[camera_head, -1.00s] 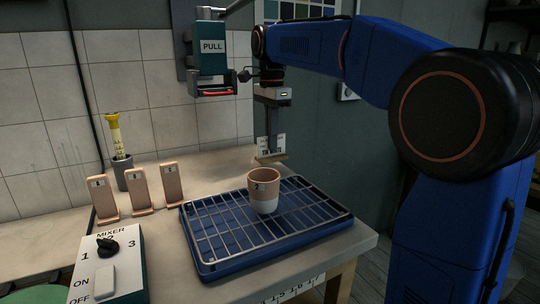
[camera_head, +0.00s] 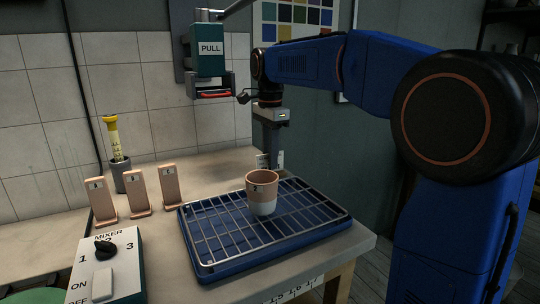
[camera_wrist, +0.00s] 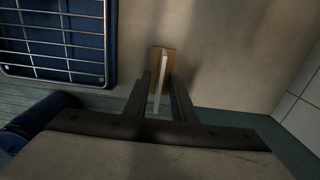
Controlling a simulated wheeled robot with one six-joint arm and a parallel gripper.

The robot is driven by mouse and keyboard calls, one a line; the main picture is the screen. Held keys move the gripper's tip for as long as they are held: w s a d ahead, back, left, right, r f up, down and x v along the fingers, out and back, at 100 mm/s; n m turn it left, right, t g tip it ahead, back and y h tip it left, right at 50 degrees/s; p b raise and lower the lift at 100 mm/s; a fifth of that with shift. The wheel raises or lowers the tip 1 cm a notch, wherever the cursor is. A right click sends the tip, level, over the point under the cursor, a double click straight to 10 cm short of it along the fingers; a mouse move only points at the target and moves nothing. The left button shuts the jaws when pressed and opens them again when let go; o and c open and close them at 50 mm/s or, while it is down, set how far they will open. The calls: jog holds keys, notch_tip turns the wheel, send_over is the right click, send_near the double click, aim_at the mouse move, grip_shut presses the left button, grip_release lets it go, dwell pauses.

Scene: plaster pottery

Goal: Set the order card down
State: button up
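The order card (camera_head: 262,160) is a small white card with dark print, partly hidden behind the cup in the head view. In the wrist view the card (camera_wrist: 158,97) shows edge-on, standing on a brown wooden base (camera_wrist: 163,58). My gripper (camera_wrist: 160,85) points down with one finger on each side of the card and appears shut on it. In the head view my gripper (camera_head: 270,155) is low over the worktop (camera_head: 362,238), just behind the rack. Whether the base touches the worktop is hidden.
A pink and white cup (camera_head: 262,192) stands on the wire rack in a blue tray (camera_head: 215,268) in front of the card. Several pink tiles (camera_head: 170,186) and the mixer switch box (camera_head: 105,265) are at left. The PULL device (camera_head: 209,60) hangs above.

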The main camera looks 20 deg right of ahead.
notch_tip(320, 180, up, 12)
jog(key=shift+r, duration=0.15)
dwell(0.7)
